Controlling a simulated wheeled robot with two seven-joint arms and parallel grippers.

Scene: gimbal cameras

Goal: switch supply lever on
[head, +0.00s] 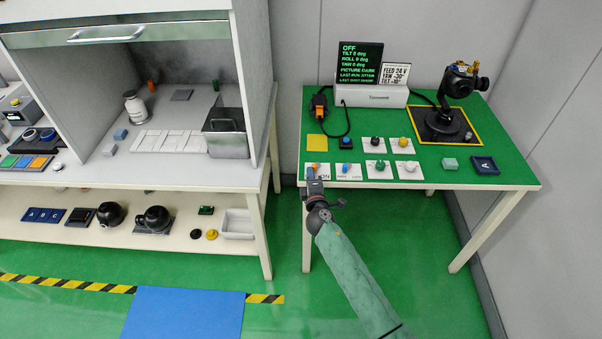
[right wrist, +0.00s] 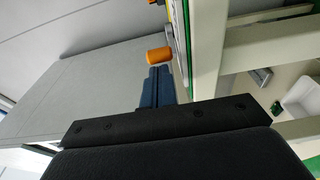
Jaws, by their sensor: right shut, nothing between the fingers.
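The supply lever, with an orange knob, stands on a white plate (head: 325,176) marked ON at the front left edge of the green table (head: 440,150). Its orange knob (right wrist: 158,54) shows in the right wrist view just beyond my fingertips. My right gripper (head: 312,178) is shut and empty, right at the table's front edge beside the lever. In the right wrist view its closed fingers (right wrist: 157,74) point at the knob; I cannot tell whether they touch. The display screen (head: 359,63) reads OFF at the top. My left gripper is out of view.
A plate with a blue knob (head: 346,168) is close on the lever's right, then plates with green (head: 380,166) and white knobs (head: 410,166). A yellow square (head: 317,142) lies behind. A camera gimbal (head: 460,80) stands at the back right.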

